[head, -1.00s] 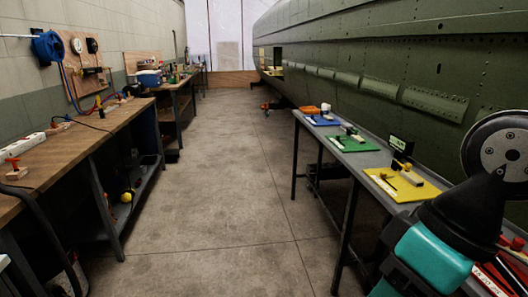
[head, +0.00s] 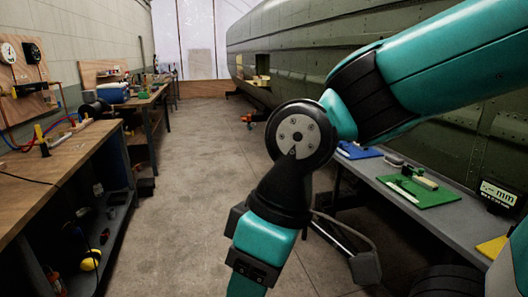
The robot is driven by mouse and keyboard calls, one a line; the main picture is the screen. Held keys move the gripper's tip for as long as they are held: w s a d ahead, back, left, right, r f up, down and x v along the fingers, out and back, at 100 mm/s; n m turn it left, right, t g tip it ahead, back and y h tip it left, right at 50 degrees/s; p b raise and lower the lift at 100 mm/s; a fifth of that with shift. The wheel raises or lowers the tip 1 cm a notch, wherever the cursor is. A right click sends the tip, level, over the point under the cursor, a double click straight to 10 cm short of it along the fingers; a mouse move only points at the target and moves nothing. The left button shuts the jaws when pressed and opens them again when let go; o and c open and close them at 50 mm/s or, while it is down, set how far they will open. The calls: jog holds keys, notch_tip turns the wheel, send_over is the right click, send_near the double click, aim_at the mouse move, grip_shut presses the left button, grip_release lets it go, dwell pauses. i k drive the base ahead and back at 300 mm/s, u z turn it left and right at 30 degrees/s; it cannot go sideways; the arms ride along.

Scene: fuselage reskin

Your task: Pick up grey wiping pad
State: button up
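I cannot make out the grey wiping pad for certain. A green mat (head: 436,196) on the right-hand bench (head: 465,227) holds small pale and grey pieces, too small to identify. A small grey piece (head: 394,160) lies between the green mat and the blue mat (head: 357,151). My teal and black arm (head: 300,140) crosses the middle and right of the head view. It hides part of the bench and the blue mat. My gripper is outside the picture; the forearm runs out at the bottom edge.
A wooden workbench (head: 62,166) with a lower shelf runs along the left. The concrete floor (head: 200,160) between the benches is clear. The green fuselage (head: 300,75) stands behind the right bench. A display (head: 497,195) and a yellow mat (head: 492,247) are at the right edge.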

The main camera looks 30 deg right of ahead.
aim_at(392, 160)
jog(key=z, duration=0.1)
jog(key=i, duration=1.65)
jog(key=z, duration=1.1)
jog(key=i, duration=0.9)
jog(key=z, duration=1.5)
jog(key=i, duration=0.55)
jog(key=z, duration=0.3)
